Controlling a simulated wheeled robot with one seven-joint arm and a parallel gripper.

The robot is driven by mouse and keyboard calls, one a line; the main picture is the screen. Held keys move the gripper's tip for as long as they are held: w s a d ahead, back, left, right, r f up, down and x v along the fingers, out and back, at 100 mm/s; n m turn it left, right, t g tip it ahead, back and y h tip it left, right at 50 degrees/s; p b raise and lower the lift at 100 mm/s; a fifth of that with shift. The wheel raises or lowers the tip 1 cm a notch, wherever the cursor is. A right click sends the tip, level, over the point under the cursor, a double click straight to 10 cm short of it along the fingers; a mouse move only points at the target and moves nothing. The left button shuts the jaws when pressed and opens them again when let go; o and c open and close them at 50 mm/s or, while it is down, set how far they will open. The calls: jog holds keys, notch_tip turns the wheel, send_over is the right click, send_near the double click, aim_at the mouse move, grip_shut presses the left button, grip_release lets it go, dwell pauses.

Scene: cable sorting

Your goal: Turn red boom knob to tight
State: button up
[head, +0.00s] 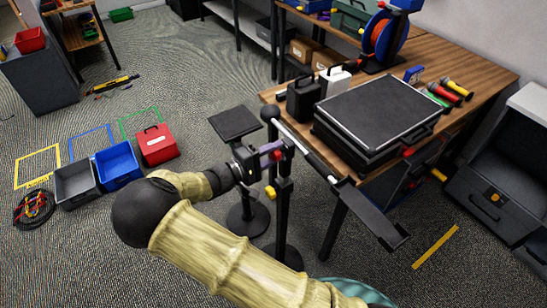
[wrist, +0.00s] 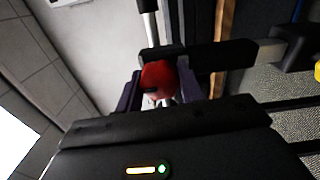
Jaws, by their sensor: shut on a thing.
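The red boom knob (wrist: 158,75) sits between the two dark purple fingers of my gripper (wrist: 160,88) in the wrist view, and the fingers are shut on it. In the head view the red knob (head: 277,155) shows as a small red spot at the tips of my gripper (head: 272,150), partly hidden by the fingers. The knob is at the top of a black stand (head: 283,205), where the dark boom bar (head: 320,165) crosses. Its tight or loose marking cannot be read.
A yellow knob (head: 270,192) is lower on the stand. A wooden table (head: 450,75) with a black case (head: 378,108) stands close at the right. A small black platform (head: 235,122) is behind my gripper. Blue (head: 118,166) and grey bins (head: 76,184) and a red box (head: 157,146) stand left.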

jog(key=shift+m, duration=0.5)
jog(key=o, duration=1)
jog(key=shift+s, duration=0.1)
jog(key=shift+a+f, duration=0.15)
